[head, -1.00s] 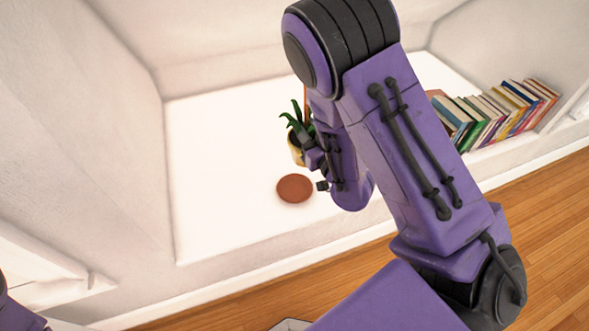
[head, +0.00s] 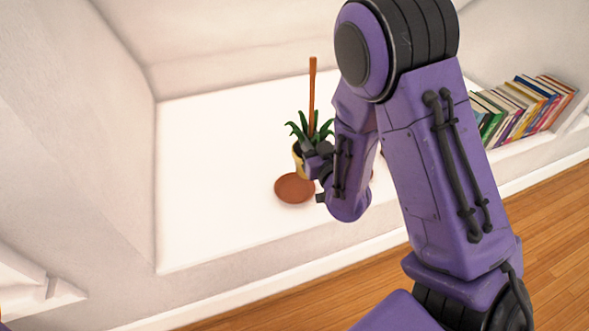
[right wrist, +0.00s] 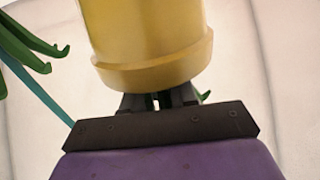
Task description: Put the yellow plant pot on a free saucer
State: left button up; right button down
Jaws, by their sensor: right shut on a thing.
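The yellow plant pot (head: 298,162), with spiky green leaves, is in my right gripper (head: 313,163). In the right wrist view the yellow pot (right wrist: 150,40) fills the upper middle, and my right gripper's dark fingers (right wrist: 157,101) are shut at its banded edge. A round brown saucer (head: 294,188) lies bare on the white ledge. In the head view the pot's lower end overlaps the saucer's far edge; I cannot tell if it touches. My gripper and forearm hide part of the pot. My left gripper is not in view.
A brown upright stick (head: 312,95) rises behind the leaves; its base is hidden. Leaning books (head: 525,108) stand at the ledge's right. The white ledge (head: 215,180) is clear to the left. Small brown patches show beside my forearm, mostly hidden.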

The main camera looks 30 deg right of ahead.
aim_at(298, 170)
jog(key=a+f, duration=0.1)
jog(key=w+f, duration=0.1)
jog(key=f, duration=0.1)
jog(key=w+a+f+b, duration=0.1)
jog(key=shift+w+a+f, duration=0.1)
jog(key=shift+a+f, duration=0.2)
jog(key=shift+a, duration=0.05)
jog(key=shift+w+a+f+b, duration=0.15)
jog(key=shift+f+b, duration=0.3)
jog(key=shift+f, duration=0.45)
jog(key=shift+a+f+b, duration=0.1)
jog(key=shift+f+b, duration=0.35)
jog(key=shift+f, duration=0.45)
jog(key=shift+f, duration=0.15)
jog(key=c, duration=0.9)
grip_release()
